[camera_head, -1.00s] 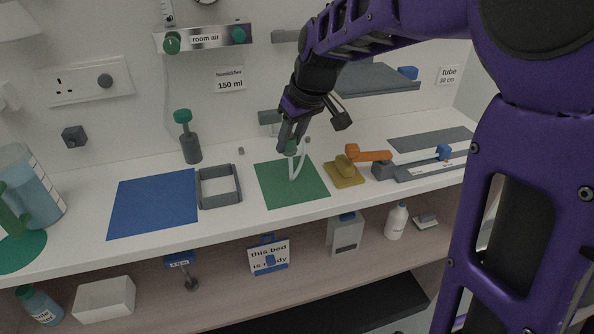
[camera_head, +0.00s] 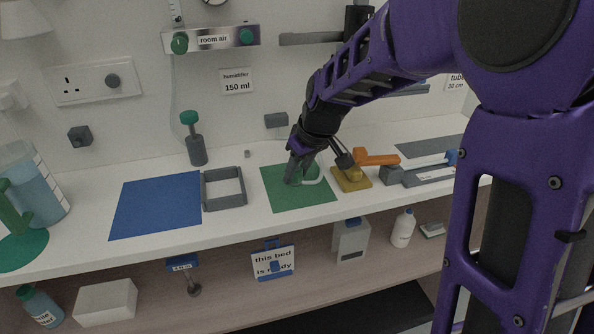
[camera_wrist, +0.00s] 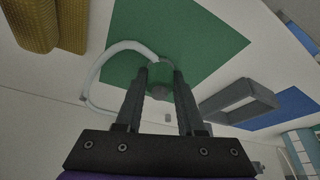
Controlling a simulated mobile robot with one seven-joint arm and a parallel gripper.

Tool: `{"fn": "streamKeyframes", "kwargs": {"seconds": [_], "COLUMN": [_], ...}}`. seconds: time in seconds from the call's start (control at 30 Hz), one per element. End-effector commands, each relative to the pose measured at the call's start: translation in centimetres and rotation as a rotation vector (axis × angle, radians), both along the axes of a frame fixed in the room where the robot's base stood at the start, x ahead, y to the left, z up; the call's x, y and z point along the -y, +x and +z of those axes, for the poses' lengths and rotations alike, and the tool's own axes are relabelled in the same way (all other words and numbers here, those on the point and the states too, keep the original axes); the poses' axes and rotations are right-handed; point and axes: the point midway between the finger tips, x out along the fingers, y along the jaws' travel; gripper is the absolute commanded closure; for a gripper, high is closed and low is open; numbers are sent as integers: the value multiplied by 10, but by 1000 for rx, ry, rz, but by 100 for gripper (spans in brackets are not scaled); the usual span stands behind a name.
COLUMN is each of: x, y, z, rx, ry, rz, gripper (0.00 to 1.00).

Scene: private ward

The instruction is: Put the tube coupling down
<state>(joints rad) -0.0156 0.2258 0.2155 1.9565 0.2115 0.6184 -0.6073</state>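My gripper (camera_head: 293,179) points down low over the green mat (camera_head: 305,200). In the wrist view my gripper (camera_wrist: 160,82) has its fingers on both sides of the coupling, seemingly touching it. The coupling is mostly hidden in the head view; I cannot tell whether it touches the mat.
A grey open frame (camera_head: 224,204) and a blue mat (camera_head: 156,205) lie left. The green mat's front part is clear.

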Motion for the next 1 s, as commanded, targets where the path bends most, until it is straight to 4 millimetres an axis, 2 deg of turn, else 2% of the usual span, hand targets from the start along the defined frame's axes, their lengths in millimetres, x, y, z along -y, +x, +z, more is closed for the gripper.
{"fn": "streamKeyframes", "kwargs": {"seconds": [0.03, 0.13, 0.4, 0.53, 1.0], "x": [0, 0, 0, 1, 24], "y": [0, 0, 0, -1, -29], "z": [0, -1, 0, 8, 94], "rx": [-2, -2, -2, 0, 2], "ry": [-1, -1, -1, 0, -1], "rz": [0, 0, 0, 0, -2], "gripper": [51, 34, 34, 34, 34]}}
